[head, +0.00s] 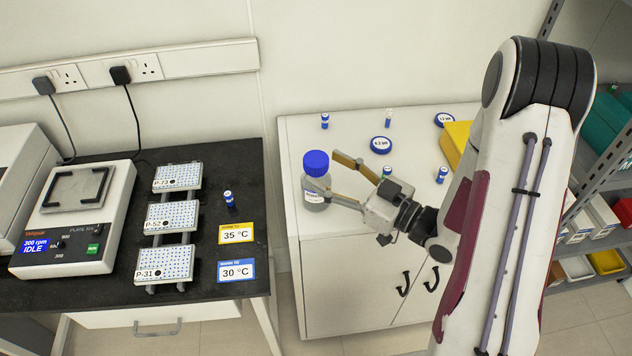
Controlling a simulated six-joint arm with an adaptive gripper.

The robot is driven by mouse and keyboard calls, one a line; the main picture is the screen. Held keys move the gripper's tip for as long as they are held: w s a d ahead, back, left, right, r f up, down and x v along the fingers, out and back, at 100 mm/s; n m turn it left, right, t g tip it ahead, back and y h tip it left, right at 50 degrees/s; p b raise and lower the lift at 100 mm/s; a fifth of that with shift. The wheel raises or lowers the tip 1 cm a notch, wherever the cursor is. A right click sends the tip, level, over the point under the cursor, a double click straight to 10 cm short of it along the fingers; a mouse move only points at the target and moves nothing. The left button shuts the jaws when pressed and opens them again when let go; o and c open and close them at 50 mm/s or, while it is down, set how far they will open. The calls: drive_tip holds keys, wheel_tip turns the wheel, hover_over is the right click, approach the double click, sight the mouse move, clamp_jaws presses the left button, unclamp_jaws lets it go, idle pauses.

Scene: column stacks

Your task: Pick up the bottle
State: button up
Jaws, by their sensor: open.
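The bottle (315,188) is clear with a blue screw cap and a white label with blue print. It stands upright near the left edge of the white cabinet top (290,135). My gripper (330,176) reaches in from the right, with one finger behind the bottle and the other at its near side. The fingers are apart. I cannot tell whether the near finger touches the bottle.
Small blue-capped vials (325,121) and blue round labels (381,145) are spread on the cabinet top. A yellow box (456,143) is at its right. The dark bench (110,290) at left holds a shaker (75,220) and several well plates (172,217).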

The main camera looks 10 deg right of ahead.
drive_tip(key=shift+x, duration=1.85)
clamp_jaws()
